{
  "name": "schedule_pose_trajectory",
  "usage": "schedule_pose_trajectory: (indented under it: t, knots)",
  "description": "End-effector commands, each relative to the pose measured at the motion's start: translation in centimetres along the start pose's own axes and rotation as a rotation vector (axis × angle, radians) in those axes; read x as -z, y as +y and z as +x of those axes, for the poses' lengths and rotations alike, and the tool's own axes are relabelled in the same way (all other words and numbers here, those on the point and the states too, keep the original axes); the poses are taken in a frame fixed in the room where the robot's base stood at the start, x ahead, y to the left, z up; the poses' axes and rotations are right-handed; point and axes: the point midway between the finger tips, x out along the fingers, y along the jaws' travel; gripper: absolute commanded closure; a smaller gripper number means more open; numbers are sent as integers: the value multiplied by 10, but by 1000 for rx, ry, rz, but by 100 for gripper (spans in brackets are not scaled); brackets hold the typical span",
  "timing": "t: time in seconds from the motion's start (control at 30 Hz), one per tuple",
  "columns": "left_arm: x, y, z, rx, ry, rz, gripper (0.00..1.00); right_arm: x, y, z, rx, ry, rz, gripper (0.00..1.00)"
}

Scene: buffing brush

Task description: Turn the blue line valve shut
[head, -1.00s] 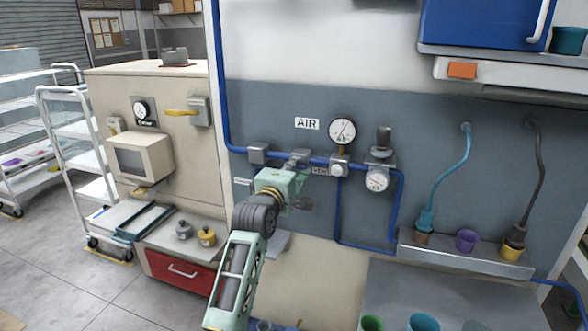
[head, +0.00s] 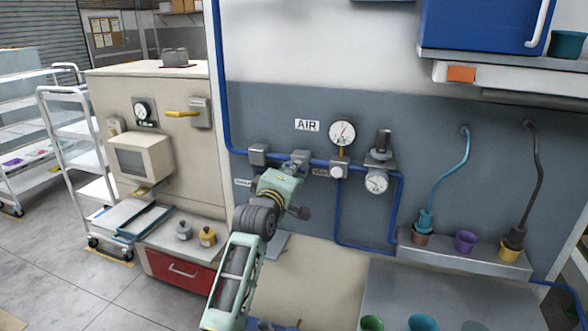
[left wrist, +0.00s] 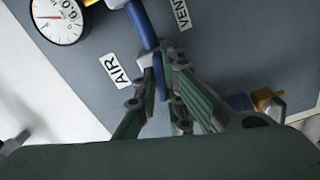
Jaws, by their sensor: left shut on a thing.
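The blue line (head: 270,156) runs along the grey wall panel under the AIR label (head: 307,125). The grey valve (head: 301,156) sits on it, just left of the gauge's drop. My left gripper (head: 295,169) is at the valve, seen from behind in the head view. In the left wrist view its fingers (left wrist: 162,92) are closed around a narrow blue handle (left wrist: 158,76) at the valve body. The fingers partly hide the handle, so its exact angle is hard to tell. My right gripper is not in view.
A round pressure gauge (head: 341,133) and a regulator (head: 377,160) are close on the right. A shelf (head: 470,254) with pots and hoses is farther right. On the left stand a beige cabinet (head: 170,90) and a white cart (head: 58,125).

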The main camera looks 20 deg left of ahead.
Motion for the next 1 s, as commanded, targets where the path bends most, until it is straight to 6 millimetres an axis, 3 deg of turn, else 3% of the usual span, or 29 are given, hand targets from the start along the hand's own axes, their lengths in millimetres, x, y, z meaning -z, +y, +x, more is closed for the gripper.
schedule_pose_trajectory:
  t: [1.0]
  knots:
    - [2,2,0,-2,3,963,100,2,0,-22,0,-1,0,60]
